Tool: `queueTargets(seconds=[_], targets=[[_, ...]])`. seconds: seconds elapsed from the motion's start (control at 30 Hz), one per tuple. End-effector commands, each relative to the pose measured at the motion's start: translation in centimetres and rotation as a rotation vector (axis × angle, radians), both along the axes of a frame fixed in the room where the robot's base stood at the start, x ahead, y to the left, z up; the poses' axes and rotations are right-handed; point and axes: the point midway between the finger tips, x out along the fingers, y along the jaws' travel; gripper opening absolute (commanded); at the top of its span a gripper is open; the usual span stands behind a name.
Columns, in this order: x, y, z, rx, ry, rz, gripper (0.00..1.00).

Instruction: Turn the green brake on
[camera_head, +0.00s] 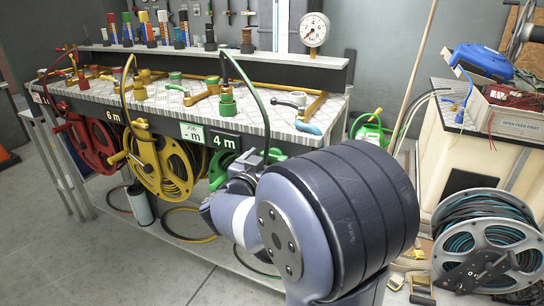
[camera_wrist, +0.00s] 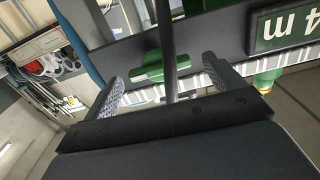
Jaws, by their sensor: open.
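The green reel (camera_head: 218,170) sits under the bench below the "4 m" sign (camera_head: 226,141), mostly hidden behind my arm. In the wrist view a small green lever-like part (camera_wrist: 150,68) shows between my fingers, in front of a dark panel; I cannot tell for certain that it is the brake. My gripper (camera_wrist: 164,72) is open, with one finger on each side of that part in the picture. I see no clear contact. A dark hose or bar crosses in front of it. The "4 m" sign (camera_wrist: 284,27) appears upside down at the right.
Yellow (camera_head: 172,170) and red (camera_head: 98,145) reels stand to the left. The bench (camera_head: 150,97) carries valves and pipes, and a dark green hose (camera_head: 262,100) hangs over its front. A loose reel (camera_head: 485,240) and a cream tank (camera_head: 470,165) are at the right. The floor at front left is clear.

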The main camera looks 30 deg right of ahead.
Motion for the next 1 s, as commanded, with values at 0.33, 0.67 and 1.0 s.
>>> queueTargets(seconds=[0.33,0.67,1.0], targets=[[-3.9,5.2,0.3,0.000,0.000,0.005,0.89],[-5.6,7.2,0.1,0.001,-0.001,0.002,0.89],[-5.7,7.2,0.0,0.001,-0.001,0.000,0.89]])
